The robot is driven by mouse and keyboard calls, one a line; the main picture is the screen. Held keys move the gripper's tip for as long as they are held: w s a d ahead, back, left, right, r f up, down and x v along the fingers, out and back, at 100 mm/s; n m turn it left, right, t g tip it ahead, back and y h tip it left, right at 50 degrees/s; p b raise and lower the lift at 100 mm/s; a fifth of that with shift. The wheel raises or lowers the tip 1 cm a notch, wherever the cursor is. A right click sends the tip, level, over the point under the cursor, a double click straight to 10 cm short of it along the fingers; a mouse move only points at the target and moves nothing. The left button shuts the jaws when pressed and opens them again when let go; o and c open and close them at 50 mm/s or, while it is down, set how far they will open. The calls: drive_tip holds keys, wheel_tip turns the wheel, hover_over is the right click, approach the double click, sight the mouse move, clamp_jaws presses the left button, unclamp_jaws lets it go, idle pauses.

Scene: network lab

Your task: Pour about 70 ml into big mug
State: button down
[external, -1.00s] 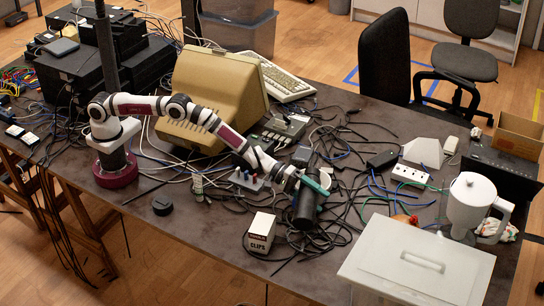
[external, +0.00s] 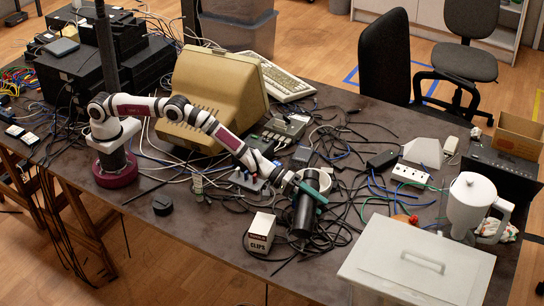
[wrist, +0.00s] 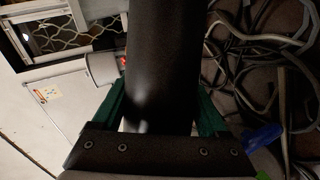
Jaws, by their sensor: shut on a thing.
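My gripper (external: 312,190) has green fingers shut around a black cylindrical container (external: 304,212). In the external view the container looks tilted, but its exact angle is hard to judge. A pale round mug (external: 325,178), likely the big mug, stands just behind the container's upper end and is partly hidden by it. In the wrist view the container (wrist: 160,65) fills the middle between the green fingers (wrist: 162,118). No liquid is visible, and I cannot tell whether the container's mouth is over the mug.
A white clips box (external: 260,232) stands close at the left of the container. Loose black cables (external: 345,215) lie around it. A large white lidded box (external: 418,265) and a white pitcher (external: 468,205) stand at the right. A black round piece (external: 163,205) lies at the left.

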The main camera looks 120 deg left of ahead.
drive_tip(key=shift+w+d+r+m+y, duration=0.15)
drive_tip(key=shift+m+y, duration=0.25)
drive_tip(key=shift+m, duration=0.2)
drive_tip(key=shift+a+m+g, duration=0.2)
drive_tip(key=shift+m+g, duration=0.1)
drive_tip(key=shift+f, duration=0.2)
idle(1.1)
drive_tip(key=shift+a+y, duration=0.1)
drive_tip(key=shift+y, duration=0.2)
drive_tip(key=shift+s+a+r+m+g+y+b, duration=0.15)
drive_tip(key=shift+s+a+r+m+g+y, duration=0.15)
drive_tip(key=shift+r+m+y, duration=0.3)
drive_tip(key=shift+s+a+r+m+g+y+b, duration=0.1)
drive_tip(key=shift+a+r+m+g+y+b, duration=0.2)
drive_tip(key=shift+m, duration=0.5)
drive_tip(key=shift+w+d+f+m+y, duration=0.1)
drive_tip(key=shift+f+m+y, duration=0.25)
drive_tip(key=shift+m+y, duration=0.05)
drive_tip(key=shift+d+r+m+g+y, duration=0.1)
drive_tip(key=shift+m+g+y, duration=0.05)
drive_tip(key=shift+m+y, duration=0.45)
drive_tip(key=shift+r+m+g+y, duration=0.1)
drive_tip(key=shift+m+g+y, duration=0.05)
drive_tip(key=shift+m+y, duration=0.4)
drive_tip(key=shift+r+m+y, duration=0.55)
drive_tip(key=shift+r+m, duration=0.15)
drive_tip(key=shift+m, duration=0.05)
